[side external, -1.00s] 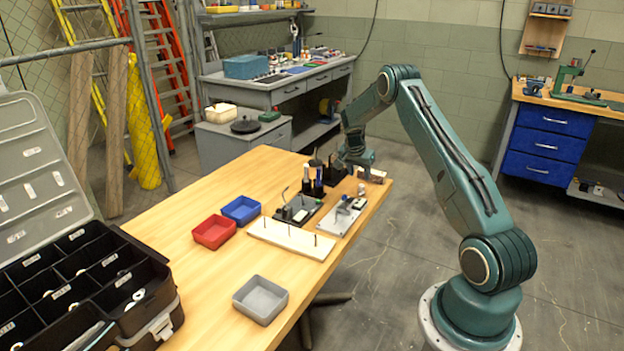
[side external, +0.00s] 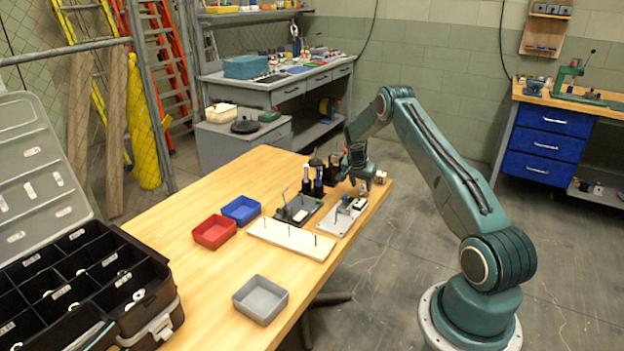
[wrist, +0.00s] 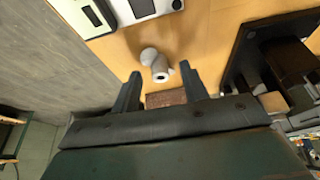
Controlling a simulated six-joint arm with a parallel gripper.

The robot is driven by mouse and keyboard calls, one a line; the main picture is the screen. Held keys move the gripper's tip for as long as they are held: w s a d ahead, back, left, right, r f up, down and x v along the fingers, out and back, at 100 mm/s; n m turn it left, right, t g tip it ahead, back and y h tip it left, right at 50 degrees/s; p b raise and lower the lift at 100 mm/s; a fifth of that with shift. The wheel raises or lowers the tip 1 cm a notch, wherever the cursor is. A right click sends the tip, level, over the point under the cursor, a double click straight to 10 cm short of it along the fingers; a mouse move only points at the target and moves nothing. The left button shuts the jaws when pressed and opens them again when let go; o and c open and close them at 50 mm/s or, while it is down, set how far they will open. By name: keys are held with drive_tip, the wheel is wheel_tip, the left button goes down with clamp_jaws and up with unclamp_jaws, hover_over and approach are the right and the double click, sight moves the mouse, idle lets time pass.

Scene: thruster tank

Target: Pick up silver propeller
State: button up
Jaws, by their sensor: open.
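In the wrist view, a small silver-grey piece with a round hub and rounded lobes, which looks like the silver propeller (wrist: 154,62), lies on the wooden table. My gripper (wrist: 160,74) is open and empty, its two fingers pointing toward the piece. The piece appears just beyond the fingertips, roughly between them; I cannot tell the exact height gap. In the side view my gripper (side external: 361,183) is low over the far right end of the table. The propeller cannot be made out there.
A grey plate with parts (side external: 341,217) and a dark plate (side external: 299,210) lie nearby. Dark upright holders (side external: 318,180) stand left of my gripper. A white pegged board (side external: 291,238), a red bin (side external: 214,231), a blue bin (side external: 241,210) and a grey bin (side external: 260,299) are nearer.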

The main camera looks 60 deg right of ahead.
drive_tip(key=shift+d+f, duration=0.15)
drive_tip(key=shift+f, duration=0.1)
idle(0.3)
clamp_jaws()
